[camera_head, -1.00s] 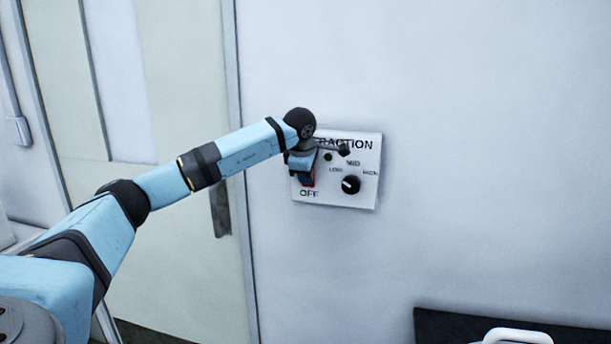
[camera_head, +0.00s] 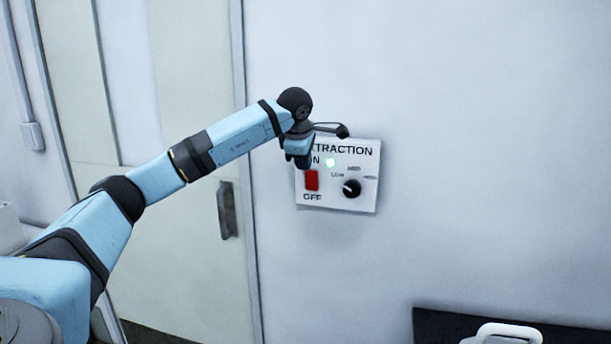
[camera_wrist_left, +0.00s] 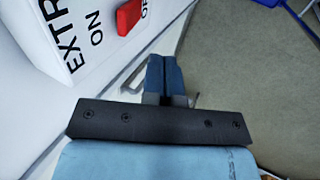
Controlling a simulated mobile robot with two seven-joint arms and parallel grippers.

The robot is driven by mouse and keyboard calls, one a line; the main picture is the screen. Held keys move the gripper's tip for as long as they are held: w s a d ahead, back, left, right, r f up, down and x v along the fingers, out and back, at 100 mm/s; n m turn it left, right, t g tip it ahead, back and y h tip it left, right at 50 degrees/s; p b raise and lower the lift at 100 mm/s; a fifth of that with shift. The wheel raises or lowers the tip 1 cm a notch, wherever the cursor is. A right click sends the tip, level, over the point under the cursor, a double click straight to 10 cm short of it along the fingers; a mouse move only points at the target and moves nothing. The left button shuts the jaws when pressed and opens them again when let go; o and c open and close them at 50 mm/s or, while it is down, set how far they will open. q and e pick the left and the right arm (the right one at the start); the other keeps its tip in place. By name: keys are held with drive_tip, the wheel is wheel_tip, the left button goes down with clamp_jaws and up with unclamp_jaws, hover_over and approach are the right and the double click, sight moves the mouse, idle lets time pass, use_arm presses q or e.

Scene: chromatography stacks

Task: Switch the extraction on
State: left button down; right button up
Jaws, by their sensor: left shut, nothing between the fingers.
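The white extraction panel (camera_head: 330,200) is fixed to the wall, with its lettering partly covered by my left gripper. A red rocker switch (camera_head: 312,180) sits between the ON and OFF words. A small green light (camera_head: 330,162) glows beside ON. A black knob (camera_head: 352,188) sits to the right of the switch. My left gripper (camera_head: 302,162) is shut and empty, in front of the panel's upper left, above the switch. In the left wrist view the shut fingers (camera_wrist_left: 166,75) point past the panel, apart from the red switch (camera_wrist_left: 128,16). My right gripper is not in view.
A pale door with a dark handle (camera_head: 227,208) is left of the panel. A dark surface with a white handle-like object (camera_head: 508,334) is at the bottom right. The wall right of the panel is clear.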

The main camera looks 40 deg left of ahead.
use_arm(q)
drive_tip(key=v, duration=0.3)
drive_tip(key=w+v, duration=0.1)
drive_tip(key=shift+s+a+r, duration=0.15)
drive_tip(key=shift+a+r, duration=0.05)
drive_tip(key=shift+r, duration=0.25)
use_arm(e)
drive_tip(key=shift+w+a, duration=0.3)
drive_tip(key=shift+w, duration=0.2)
